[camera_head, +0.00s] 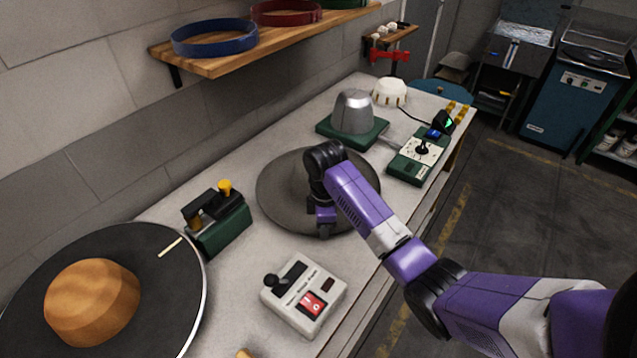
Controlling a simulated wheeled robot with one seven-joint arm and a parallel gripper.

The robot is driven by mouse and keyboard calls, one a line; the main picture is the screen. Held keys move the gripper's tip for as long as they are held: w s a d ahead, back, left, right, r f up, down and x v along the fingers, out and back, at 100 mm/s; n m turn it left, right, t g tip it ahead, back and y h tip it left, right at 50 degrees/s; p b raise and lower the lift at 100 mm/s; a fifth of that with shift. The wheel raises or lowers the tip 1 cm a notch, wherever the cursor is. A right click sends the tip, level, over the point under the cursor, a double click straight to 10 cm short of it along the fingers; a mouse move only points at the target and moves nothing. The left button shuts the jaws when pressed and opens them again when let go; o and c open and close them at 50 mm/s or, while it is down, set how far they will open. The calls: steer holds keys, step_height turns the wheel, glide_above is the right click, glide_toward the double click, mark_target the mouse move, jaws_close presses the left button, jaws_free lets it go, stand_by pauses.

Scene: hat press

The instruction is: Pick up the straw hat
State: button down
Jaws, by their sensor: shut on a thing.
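A wide-brimmed, dull grey hat (280,195) lies on the bench in the middle of the view. I see no straw weave or straw colour on it. My gripper (325,227) points down over its near right side and is shut on the brim. The fingertips are small and dark here, and my wrist hides much of the crown. I cannot tell whether the brim is lifted off the bench. A tan, rounded, crown-shaped piece (92,300) sits on a large black disc (165,290) at the left.
A white switch box (300,298) stands in front of the hat, and a green device with a yellow knob (220,228) to its left. Behind are a grey metal form on a green base (352,112) and a green control box (418,157). A wooden shelf (215,62) with coloured bands overhangs the bench.

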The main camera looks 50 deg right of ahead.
steer(key=shift+r, duration=0.1)
step_height(320, 180, up, 9)
steer(key=shift+d+f+p, duration=0.1)
steer(key=shift+f+p, duration=0.05)
steer(key=shift+p, duration=1)
step_height(320, 180, up, 19)
steer(key=shift+b, duration=0.45)
steer(key=c, duration=2)
jaws_free()
jaws_close()
